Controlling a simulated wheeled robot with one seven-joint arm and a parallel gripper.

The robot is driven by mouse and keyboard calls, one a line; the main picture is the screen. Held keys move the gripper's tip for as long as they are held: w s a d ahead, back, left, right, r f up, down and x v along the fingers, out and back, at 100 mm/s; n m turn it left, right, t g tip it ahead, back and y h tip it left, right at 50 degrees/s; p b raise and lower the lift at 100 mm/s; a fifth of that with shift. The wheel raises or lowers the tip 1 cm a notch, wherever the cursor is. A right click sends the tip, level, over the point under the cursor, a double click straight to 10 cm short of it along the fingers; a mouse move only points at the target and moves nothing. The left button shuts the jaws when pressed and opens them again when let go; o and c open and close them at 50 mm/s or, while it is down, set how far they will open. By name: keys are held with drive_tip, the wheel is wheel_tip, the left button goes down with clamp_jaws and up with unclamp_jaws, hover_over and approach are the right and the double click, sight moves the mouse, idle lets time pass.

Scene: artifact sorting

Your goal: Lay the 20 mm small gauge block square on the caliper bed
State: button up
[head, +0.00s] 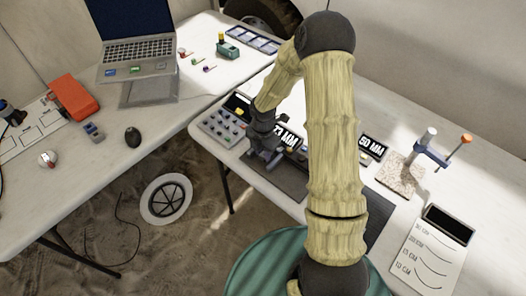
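My gripper (264,153) is a dark shape low over a dark grey flat surface on the right table, beside a sign or readout that seems to say 23 MM (287,136). It is too small and dark to tell whether its fingers are open or shut, or whether they hold anything. I cannot make out the 20 mm gauge block for certain. The dark grey flat surface (289,182) under and in front of my gripper may be the caliper bed, but I cannot be sure. My arm hides part of this area.
A grey tray with several small pieces (222,127) lies left of my gripper. A 50 MM sign (372,146), a speckled plate (399,175), a blue clamp-like stand (433,155) and a marked sheet (428,262) lie to the right. A laptop (137,50) stands on the left table.

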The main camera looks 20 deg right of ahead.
sight(263, 154)
wheel_tip(263, 154, up, 12)
drive_tip(key=p, duration=0.1)
drive_tip(key=shift+r, duration=0.15)
idle(0.7)
drive_tip(key=s+r+m+t, duration=0.1)
drive_tip(key=s+r+m, duration=0.3)
drive_tip(key=s+m, duration=0.4)
drive_tip(key=s+r+m+t, duration=0.1)
drive_tip(key=s+r+m, duration=0.3)
drive_tip(key=m, duration=1.2)
drive_tip(key=s, duration=0.4)
drive_tip(key=shift+s+m+t, duration=0.15)
drive_tip(key=shift+m+t, duration=0.15)
drive_tip(key=shift+m, duration=0.1)
